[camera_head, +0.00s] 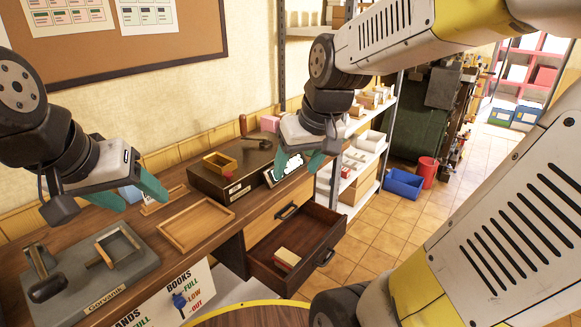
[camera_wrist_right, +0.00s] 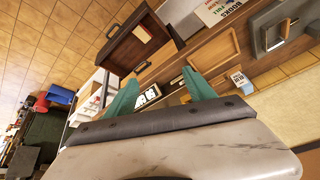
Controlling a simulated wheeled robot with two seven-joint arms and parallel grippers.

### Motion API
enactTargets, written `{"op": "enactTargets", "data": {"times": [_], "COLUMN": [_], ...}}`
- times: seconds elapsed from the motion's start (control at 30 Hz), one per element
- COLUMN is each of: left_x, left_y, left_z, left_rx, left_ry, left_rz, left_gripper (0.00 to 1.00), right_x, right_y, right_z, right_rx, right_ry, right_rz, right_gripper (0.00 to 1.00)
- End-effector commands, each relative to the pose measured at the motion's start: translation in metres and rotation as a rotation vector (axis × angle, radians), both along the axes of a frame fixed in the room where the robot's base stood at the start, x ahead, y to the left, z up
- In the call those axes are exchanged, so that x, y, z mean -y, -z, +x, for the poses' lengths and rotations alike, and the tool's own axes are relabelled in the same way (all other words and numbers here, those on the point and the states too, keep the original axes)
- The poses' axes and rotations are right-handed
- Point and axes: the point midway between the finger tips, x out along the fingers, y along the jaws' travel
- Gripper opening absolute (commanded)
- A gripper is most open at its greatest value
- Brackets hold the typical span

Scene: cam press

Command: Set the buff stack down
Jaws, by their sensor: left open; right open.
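A small cream-and-red stack (camera_head: 287,259) lies in the open drawer (camera_head: 318,227) under the bench; it is the only buff-looking stack I can make out, and I cannot be sure it is the buff stack. It also shows in the right wrist view (camera_wrist_right: 143,31). My left gripper (camera_head: 147,192) is open and empty over the bench, left of the wooden tray (camera_head: 197,222). My right gripper (camera_head: 298,166) is open with nothing visible between its teal fingers, above the bench's right end and up from the drawer; its fingers show in the right wrist view (camera_wrist_right: 160,92).
The grey press plate (camera_head: 125,262) with a black-handled lever (camera_head: 47,287) fills the bench's left end. Shelving is at right. The drawer juts out from the bench.

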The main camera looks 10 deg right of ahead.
Motion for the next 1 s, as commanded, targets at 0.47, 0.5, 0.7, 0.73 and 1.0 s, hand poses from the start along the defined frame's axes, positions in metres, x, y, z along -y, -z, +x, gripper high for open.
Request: {"op": "enactTargets", "data": {"times": [0.47,0.5,0.7,0.73,1.0], "left_x": [0.0,0.0,0.0,0.0,0.0], "left_y": [0.0,0.0,0.0,0.0,0.0], "left_z": [0.0,0.0,0.0,0.0,0.0], "left_rx": [0.0,0.0,0.0,0.0,0.0], "left_ry": [0.0,0.0,0.0,0.0,0.0], "left_rz": [0.0,0.0,0.0,0.0,0.0], "left_gripper": [0.6,0.6,0.6,0.6,0.6], "right_x": [-0.009,-0.009,-0.009,-0.009,-0.009], "right_y": [-0.028,-0.028,-0.028,-0.028,-0.028], "right_z": [-0.078,-0.078,-0.077,-0.077,-0.077], "right_rx": [0.101,0.101,0.101,0.101,0.101], "right_ry": [0.095,0.095,0.094,0.094,0.094], "right_rz": [0.109,0.109,0.108,0.108,0.107], "right_gripper": [0.63,0.63,0.63,0.63,0.63]}}
